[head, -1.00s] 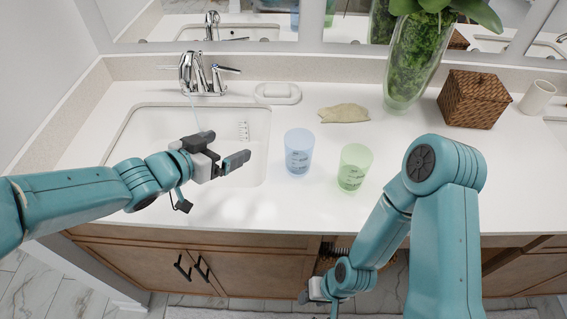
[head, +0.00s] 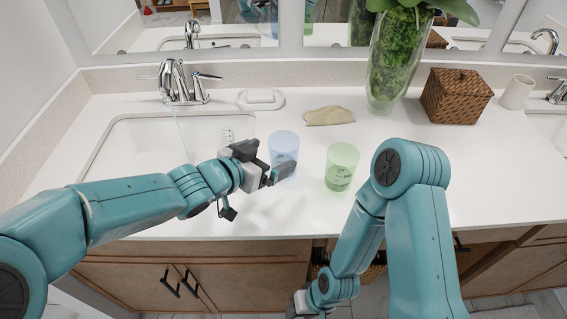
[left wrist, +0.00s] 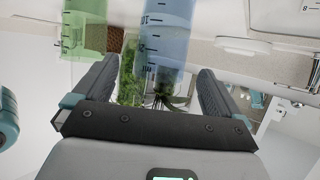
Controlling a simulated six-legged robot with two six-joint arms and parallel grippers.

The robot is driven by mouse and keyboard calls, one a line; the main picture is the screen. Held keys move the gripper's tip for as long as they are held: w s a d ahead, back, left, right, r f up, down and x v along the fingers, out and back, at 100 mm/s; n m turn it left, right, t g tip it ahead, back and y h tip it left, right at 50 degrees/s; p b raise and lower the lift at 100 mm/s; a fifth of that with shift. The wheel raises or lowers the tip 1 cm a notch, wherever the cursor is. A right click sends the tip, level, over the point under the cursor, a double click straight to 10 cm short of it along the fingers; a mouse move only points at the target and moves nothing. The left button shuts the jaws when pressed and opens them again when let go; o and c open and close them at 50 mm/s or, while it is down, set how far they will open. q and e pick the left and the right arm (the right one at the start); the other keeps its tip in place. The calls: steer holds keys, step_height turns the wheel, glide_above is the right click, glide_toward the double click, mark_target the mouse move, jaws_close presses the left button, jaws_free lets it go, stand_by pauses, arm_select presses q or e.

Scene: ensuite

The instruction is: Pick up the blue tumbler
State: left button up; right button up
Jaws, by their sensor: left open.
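The blue tumbler (head: 284,150) stands upright on the white counter, right of the sink. It also shows in the left wrist view (left wrist: 168,38), between the fingers' lines and beyond the tips. My left gripper (head: 266,168) is open and empty, close in front of the tumbler and overlapping its lower left part in the head view. Both its fingers show in the left wrist view (left wrist: 155,80). I cannot tell whether they touch the tumbler. My right gripper (head: 303,303) is low at the bottom edge, in front of the cabinet, and its fingers are not clear.
A green tumbler (head: 341,168) stands close to the right of the blue one. Behind are a tan cloth (head: 330,116), a soap dish (head: 261,99), a tall glass plant vase (head: 398,60) and a wicker box (head: 455,96). The sink (head: 135,150) is at left. The front counter is clear.

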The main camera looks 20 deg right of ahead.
mark_target(292, 140)
arm_select(q)
steer(key=x, duration=0.6)
steer(key=shift+w+d, duration=0.1)
steer(key=shift+w, duration=0.1)
steer(key=shift+s, duration=0.1)
steer(key=c, duration=1.1)
steer(key=shift+r, duration=0.15)
steer(key=shift+r+p, duration=0.55)
steer(key=shift+r, duration=0.25)
step_height(292, 140, up, 18)
steer(key=p, duration=1.2)
steer(key=shift+r+p, duration=0.1)
steer(key=shift+p, duration=0.25)
